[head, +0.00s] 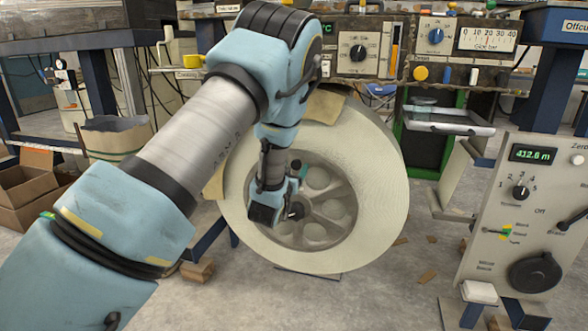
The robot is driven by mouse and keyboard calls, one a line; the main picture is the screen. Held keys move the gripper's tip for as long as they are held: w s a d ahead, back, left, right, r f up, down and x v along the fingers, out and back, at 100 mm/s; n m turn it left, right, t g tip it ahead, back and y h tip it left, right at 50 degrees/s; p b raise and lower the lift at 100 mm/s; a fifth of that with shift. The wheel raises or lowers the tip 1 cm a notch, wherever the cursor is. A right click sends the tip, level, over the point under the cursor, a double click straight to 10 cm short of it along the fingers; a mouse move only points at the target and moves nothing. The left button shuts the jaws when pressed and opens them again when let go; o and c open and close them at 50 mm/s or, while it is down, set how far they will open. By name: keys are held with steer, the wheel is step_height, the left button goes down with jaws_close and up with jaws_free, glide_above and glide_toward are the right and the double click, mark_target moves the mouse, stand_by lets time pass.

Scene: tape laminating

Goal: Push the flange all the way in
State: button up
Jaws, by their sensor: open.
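The flange (318,231) is a grey metal disc with several round holes, set in the middle of a large cream tape roll (376,190). The roll stands upright at the centre of the head view. My gripper (282,204) is open in front of the flange, left of its dark hub (296,211). Whether it touches the flange cannot be told. My wrist and gripper hide the left part of the flange. How deep the flange sits in the roll is not clear from this angle.
A control panel (523,222) with dials and a lit readout stands at the right. A bench with gauges (360,45) is behind the roll. Cardboard boxes (28,195) and a paper bin (115,135) are at the left. Scraps lie on the concrete floor (375,295).

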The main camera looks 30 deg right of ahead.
steer(key=shift+w+d, duration=0.2)
jaws_close()
stand_by(0.6)
stand_by(0.8)
